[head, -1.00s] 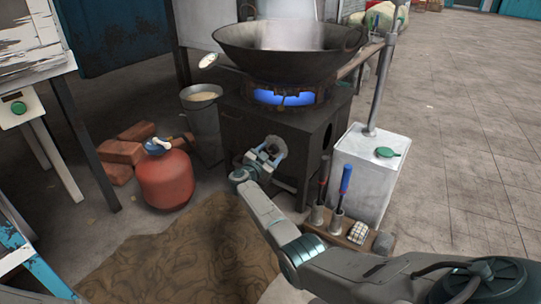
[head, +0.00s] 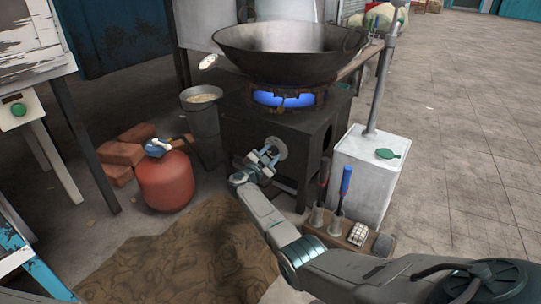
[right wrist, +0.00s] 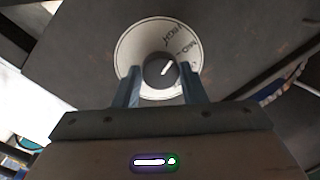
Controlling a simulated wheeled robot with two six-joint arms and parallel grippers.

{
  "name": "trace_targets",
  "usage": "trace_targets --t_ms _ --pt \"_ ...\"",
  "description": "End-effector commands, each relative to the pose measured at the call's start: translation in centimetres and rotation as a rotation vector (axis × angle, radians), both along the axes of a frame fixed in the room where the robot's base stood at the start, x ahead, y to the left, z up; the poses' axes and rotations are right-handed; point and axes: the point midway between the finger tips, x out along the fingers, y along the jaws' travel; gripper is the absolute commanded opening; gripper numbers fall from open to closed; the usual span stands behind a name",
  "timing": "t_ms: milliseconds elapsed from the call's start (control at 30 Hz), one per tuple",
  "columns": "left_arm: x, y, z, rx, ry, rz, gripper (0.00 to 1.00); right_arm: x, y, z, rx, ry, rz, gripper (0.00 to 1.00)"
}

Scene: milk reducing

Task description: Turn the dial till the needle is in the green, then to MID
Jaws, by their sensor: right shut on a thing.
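The dial is a dark knob with a white pointer line on a round off-white plate (head: 281,146) on the front of the dark stove. In the right wrist view, the knob (right wrist: 160,70) sits between my fingers and its line points up and right. Lettering for HIGH and MID shows on the plate's upper right. My right gripper (head: 270,158) is shut on the knob. A small round white gauge (head: 208,62) stands left of the wok; its needle is too small to read. My left gripper is out of view.
A wok (head: 290,55) sits over a blue flame (head: 284,99) on the stove (head: 265,125). A red gas cylinder (head: 165,182) and a grey bucket (head: 202,125) stand left. A white box (head: 365,175) and a tool rack (head: 345,237) stand right.

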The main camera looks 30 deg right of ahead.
Motion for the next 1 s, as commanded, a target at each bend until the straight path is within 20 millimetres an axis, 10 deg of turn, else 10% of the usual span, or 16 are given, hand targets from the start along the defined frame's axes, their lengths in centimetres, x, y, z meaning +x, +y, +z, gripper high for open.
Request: trace_targets --t_ms 1000 --pt "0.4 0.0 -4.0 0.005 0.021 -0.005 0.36 0.1 0.1 -0.5 0.356 -0.859 -0.002 0.15"
